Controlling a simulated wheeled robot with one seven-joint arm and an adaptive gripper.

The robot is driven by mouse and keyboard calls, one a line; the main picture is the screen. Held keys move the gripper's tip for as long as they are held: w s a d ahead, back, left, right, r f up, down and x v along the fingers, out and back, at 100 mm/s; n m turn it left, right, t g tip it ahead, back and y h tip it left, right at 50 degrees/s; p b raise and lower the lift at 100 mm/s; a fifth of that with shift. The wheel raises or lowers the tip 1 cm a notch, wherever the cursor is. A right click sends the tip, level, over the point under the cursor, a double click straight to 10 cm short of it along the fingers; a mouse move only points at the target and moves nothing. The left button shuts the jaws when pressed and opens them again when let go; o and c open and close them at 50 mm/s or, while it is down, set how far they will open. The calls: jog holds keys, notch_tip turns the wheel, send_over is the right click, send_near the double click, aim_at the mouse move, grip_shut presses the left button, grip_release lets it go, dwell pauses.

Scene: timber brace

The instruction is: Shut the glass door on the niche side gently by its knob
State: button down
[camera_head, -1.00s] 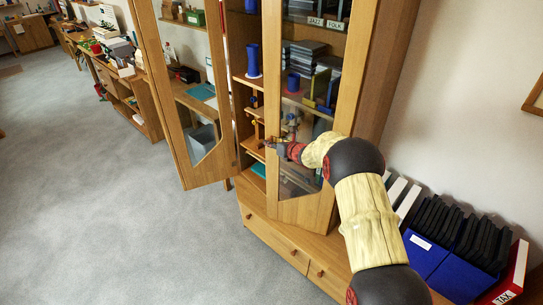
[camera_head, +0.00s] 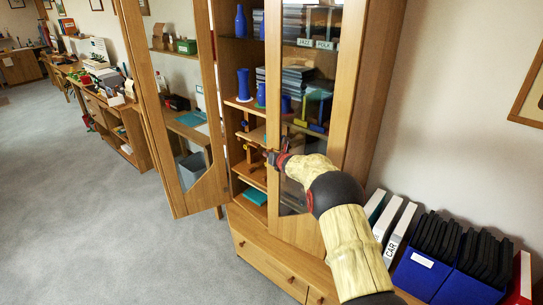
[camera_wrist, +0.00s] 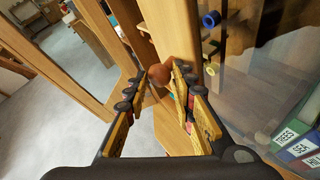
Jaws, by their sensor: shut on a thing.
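The tall wooden cabinet has two glass doors. The right glass door (camera_head: 301,205) has a wooden frame, and shelf contents show through its pane. My gripper (camera_head: 274,158) is at the door's left stile and is shut on its round brown wooden knob (camera_wrist: 159,74). In the wrist view my gripper (camera_wrist: 163,82) has one finger on each side of the knob. The fingers partly hide it. How far this door stands from its frame is hard to tell. The left glass door (camera_head: 175,190) stands wide open, swung out to the left.
Open shelves with blue vases (camera_head: 243,85) show between the doors. Drawers (camera_head: 270,265) lie below. Blue file boxes (camera_head: 421,272) and binders (camera_head: 401,232) stand at the lower right by the wall. Grey carpet (camera_head: 100,230) is clear at the left.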

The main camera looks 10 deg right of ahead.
jog(key=shift+w+a+r, duration=0.2)
jog(key=shift+a+r, duration=0.15)
jog(key=shift+r, duration=0.2)
jog(key=shift+w+a+r, duration=0.2)
jog(key=shift+a+r, duration=0.1)
jog(key=shift+r, duration=0.25)
jog(key=c, duration=1.9)
grip_release()
jog(key=o, duration=0.4)
jog(key=shift+w+a+f, duration=0.2)
jog(key=shift+w+f, duration=0.1)
jog(key=shift+w, duration=0.1)
jog(key=shift+d, duration=0.25)
jog(key=f+v, duration=0.1)
jog(key=v, duration=1.1)
jog(key=shift+s+d+f, duration=0.2)
jog(key=shift+s+f, duration=0.05)
jog(key=shift+f, duration=0.05)
